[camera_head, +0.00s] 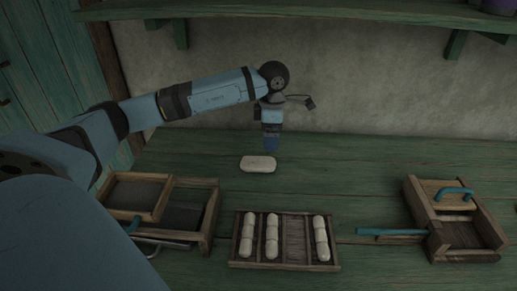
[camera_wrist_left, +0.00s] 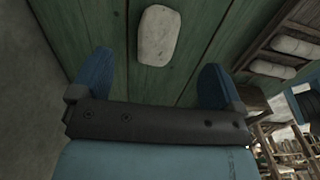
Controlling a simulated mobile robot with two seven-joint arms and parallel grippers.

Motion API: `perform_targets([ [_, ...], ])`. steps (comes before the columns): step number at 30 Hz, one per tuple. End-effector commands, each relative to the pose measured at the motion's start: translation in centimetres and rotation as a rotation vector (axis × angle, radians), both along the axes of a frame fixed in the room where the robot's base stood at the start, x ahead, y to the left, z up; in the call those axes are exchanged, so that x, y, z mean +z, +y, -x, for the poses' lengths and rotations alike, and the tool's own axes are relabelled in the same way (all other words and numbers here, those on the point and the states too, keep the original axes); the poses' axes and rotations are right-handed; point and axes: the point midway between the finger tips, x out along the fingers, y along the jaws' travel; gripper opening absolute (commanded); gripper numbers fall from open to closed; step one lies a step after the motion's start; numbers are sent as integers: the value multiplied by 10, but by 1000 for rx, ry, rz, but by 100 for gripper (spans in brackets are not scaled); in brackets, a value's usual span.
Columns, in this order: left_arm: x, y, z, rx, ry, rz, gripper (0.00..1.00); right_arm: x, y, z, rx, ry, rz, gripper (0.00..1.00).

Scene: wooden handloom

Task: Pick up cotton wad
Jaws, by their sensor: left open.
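A cream, rounded cotton wad (camera_head: 258,164) lies on the green plank table, at the middle of the head view. It also shows in the left wrist view (camera_wrist_left: 158,36), beyond the gap between the fingers. My left gripper (camera_head: 271,148) hangs above the table just behind the wad, pointing down. In the left wrist view its two blue fingers (camera_wrist_left: 156,80) are wide apart, with nothing between them. The wad is apart from the fingers. My right gripper is in neither view.
A wooden tray (camera_head: 285,266) with columns of white rolls stands in front of the wad. A compartmented wooden box (camera_head: 207,222) is at left, and a wooden box with blue handles (camera_head: 487,221) at right. The table between the wad and the right box is clear. A wall stands behind.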

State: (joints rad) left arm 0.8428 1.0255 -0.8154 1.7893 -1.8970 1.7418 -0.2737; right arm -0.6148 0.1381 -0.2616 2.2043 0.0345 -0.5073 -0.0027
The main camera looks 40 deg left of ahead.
Motion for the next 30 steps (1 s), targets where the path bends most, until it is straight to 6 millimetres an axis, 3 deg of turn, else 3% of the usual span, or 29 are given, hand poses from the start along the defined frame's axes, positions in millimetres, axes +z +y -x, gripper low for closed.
perform_targets([
  [1, -15, 0, 1, 0, 4, 0, 93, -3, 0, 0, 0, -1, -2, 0],
  [6, -43, 0, 0, 0, 2, 1, 93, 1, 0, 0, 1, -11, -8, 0],
  [16, -66, 1, 2, 0, 1, 0, 93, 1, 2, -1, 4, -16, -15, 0],
  [24, -105, 2, 5, 1, 2, 1, 93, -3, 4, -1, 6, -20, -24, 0],
  [30, -107, 2, 4, 0, -1, 1, 93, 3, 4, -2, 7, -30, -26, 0],
])
